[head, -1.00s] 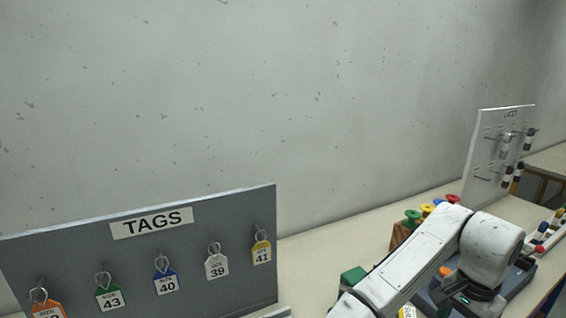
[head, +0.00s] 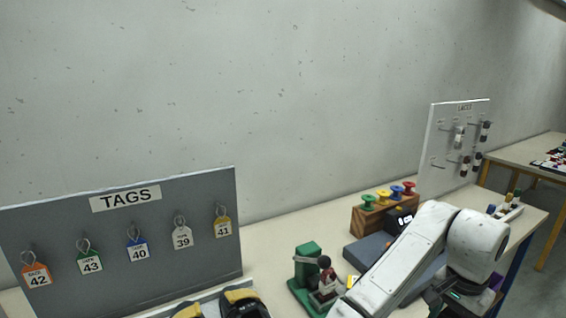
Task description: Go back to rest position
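My white arm (head: 400,262) reaches up from the bottom edge and bends down at the right. My gripper (head: 462,292) is at its end, low at the right near the table edge. Its fingers are dark and small in the picture, and I cannot tell whether they are open or hold anything.
A grey TAGS board (head: 130,235) with several hanging tags stands at the left. A green device (head: 306,264), a dark blue-grey mat (head: 368,250), a wooden block with coloured knobs (head: 372,217) and a laces board (head: 440,150) stand on the table. Dark shoes (head: 245,305) show at the bottom.

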